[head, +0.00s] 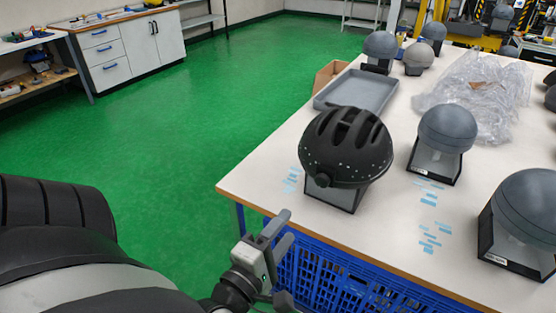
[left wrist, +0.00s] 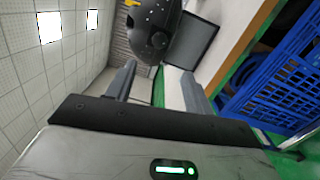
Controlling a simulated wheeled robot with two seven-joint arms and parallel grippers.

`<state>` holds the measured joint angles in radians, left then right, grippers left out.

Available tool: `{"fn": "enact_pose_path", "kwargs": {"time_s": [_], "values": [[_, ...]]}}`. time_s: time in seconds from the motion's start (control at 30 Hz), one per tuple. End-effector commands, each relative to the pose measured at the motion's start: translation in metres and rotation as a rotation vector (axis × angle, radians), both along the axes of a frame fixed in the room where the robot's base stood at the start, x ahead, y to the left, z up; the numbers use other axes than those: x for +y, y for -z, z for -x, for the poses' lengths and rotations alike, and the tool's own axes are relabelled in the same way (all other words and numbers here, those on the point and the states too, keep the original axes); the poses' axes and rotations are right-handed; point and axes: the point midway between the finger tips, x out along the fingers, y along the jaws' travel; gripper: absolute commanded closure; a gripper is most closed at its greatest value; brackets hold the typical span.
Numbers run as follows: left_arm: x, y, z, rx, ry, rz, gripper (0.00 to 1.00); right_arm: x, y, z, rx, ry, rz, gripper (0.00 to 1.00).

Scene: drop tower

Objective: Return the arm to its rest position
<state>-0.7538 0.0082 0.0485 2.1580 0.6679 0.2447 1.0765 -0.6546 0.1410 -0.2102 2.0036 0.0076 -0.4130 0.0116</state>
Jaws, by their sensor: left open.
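My left gripper (head: 283,262) is in front of the table's near edge, low and left of the black helmet. It is open and nothing shows between its fingers. In the left wrist view its two fingers (left wrist: 158,88) stand apart, with the helmet (left wrist: 158,28) beyond them. In the head view the black vented helmet (head: 345,148) sits on a headform stand on the table, apart from the gripper. My right gripper is not in view.
The white table (head: 260,183) holds several grey headforms, such as one (head: 446,130) right of the helmet, a grey tray (head: 357,92) and clear plastic wrap (head: 480,95). A blue crate (head: 335,280) is below the table edge. Green floor at left is clear.

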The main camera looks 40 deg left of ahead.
Motion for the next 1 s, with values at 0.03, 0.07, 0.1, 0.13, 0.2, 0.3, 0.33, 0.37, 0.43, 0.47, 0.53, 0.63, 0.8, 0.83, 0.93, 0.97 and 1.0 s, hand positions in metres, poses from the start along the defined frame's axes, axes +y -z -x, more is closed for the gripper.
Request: {"fn": "enact_pose_path", "kwargs": {"time_s": [0.03, 0.07, 0.1, 0.13, 0.2, 0.3, 0.33, 0.37, 0.43, 0.47, 0.53, 0.63, 0.8, 0.83, 0.93, 0.97, 1.0], "values": [[-0.001, 0.001, 0.006, 0.002, 0.001, 0.000, 0.48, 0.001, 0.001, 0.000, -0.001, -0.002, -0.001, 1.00], [-0.002, 0.001, 0.008, 0.001, 0.001, 0.001, 0.48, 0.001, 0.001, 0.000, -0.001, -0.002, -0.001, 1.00], [-0.002, 0.001, 0.010, 0.001, 0.000, 0.001, 0.48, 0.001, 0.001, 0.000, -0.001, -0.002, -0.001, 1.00], [-0.002, 0.001, 0.011, 0.001, 0.000, 0.001, 0.48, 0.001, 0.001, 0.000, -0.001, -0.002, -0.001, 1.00], [-0.002, 0.000, 0.013, 0.000, 0.000, 0.001, 0.48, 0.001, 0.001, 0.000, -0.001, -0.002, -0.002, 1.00], [-0.002, 0.000, 0.013, -0.001, 0.000, 0.001, 0.48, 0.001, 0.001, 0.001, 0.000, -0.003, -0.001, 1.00], [-0.002, 0.000, 0.013, -0.001, 0.000, 0.001, 0.48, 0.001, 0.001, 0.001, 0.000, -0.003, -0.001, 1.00], [-0.002, 0.000, 0.013, -0.001, 0.000, 0.001, 0.48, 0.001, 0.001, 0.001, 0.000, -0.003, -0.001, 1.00], [-0.002, 0.000, 0.013, -0.001, 0.000, 0.001, 0.48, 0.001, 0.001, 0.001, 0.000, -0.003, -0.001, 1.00], [-0.002, 0.000, 0.013, -0.001, 0.000, 0.001, 0.48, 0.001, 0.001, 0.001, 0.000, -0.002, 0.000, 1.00], [-0.002, 0.000, 0.013, -0.001, 0.000, 0.001, 0.48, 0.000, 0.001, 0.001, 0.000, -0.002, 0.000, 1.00], [-0.002, 0.000, 0.013, -0.001, 0.000, 0.001, 0.48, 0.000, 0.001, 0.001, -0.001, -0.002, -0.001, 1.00], [-0.007, 0.003, 0.011, 0.017, 0.017, -0.035, 0.48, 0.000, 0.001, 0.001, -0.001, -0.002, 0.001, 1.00], [-0.012, 0.007, 0.010, 0.036, 0.037, -0.070, 0.48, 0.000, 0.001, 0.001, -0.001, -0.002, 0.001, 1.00], [-0.042, 0.030, 0.003, 0.146, 0.163, -0.320, 0.48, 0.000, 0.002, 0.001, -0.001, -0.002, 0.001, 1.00], [-0.053, 0.041, 0.002, 0.189, 0.217, -0.427, 0.48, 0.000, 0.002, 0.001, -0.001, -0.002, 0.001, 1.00], [-0.069, 0.056, 0.002, 0.243, 0.297, -0.585, 0.48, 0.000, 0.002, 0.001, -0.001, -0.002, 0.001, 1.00]]}}
